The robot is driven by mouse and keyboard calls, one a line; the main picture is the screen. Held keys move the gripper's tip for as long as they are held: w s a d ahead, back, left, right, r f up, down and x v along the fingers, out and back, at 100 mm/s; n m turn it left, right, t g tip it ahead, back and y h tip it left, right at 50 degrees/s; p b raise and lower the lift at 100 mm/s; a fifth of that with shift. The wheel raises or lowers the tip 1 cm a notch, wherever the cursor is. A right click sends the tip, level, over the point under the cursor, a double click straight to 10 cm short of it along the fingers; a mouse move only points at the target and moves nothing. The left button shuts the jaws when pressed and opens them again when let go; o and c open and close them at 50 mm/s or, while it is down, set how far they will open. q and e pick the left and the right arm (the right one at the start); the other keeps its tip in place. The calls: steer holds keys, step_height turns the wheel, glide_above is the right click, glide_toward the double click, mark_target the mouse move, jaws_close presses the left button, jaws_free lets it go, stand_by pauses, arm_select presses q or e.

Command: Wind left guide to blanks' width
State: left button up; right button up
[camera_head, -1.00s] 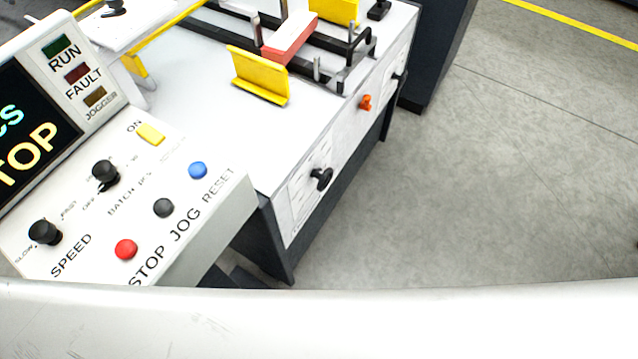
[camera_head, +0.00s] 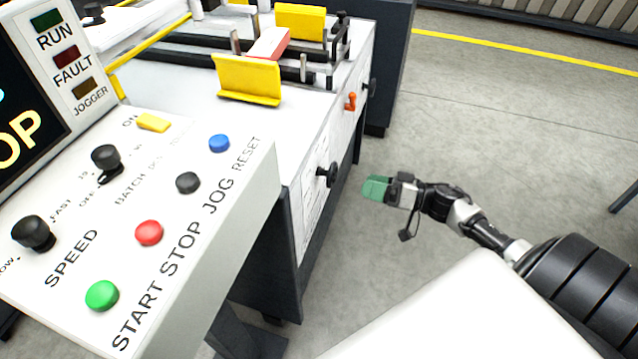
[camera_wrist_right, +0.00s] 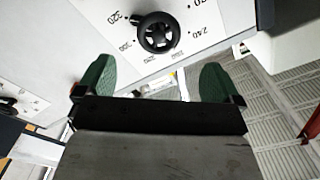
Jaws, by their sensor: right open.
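A black handwheel (camera_head: 326,175) sits on the white side panel of the machine. In the right wrist view the handwheel (camera_wrist_right: 158,32) has spokes and a side knob, with a printed number scale around it. My right gripper (camera_head: 370,188), with green fingers, is in front of the panel, to the right of the handwheel and apart from it. In the wrist view the right gripper (camera_wrist_right: 156,82) is open and empty, below the wheel. A near yellow guide plate (camera_head: 248,80) and a far yellow plate (camera_head: 300,22) flank a red-and-white blank stack (camera_head: 268,43). My left gripper is not in view.
A control panel (camera_head: 262,185) with knobs and coloured buttons stands at the left, close to the handwheel. An orange lever (camera_head: 351,101) is farther along the machine's side. The grey floor (camera_head: 480,130) to the right is open.

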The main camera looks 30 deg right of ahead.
mark_target(335, 176)
steer(key=x, duration=0.9)
steer(key=shift+w+a+b, duration=0.15)
steer(key=shift+w+b, duration=0.15)
steer(key=shift+b, duration=0.05)
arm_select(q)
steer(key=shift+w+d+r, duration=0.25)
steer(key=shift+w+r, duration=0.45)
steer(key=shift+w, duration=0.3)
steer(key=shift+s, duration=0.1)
arm_select(e)
steer(key=c, duration=0.9)
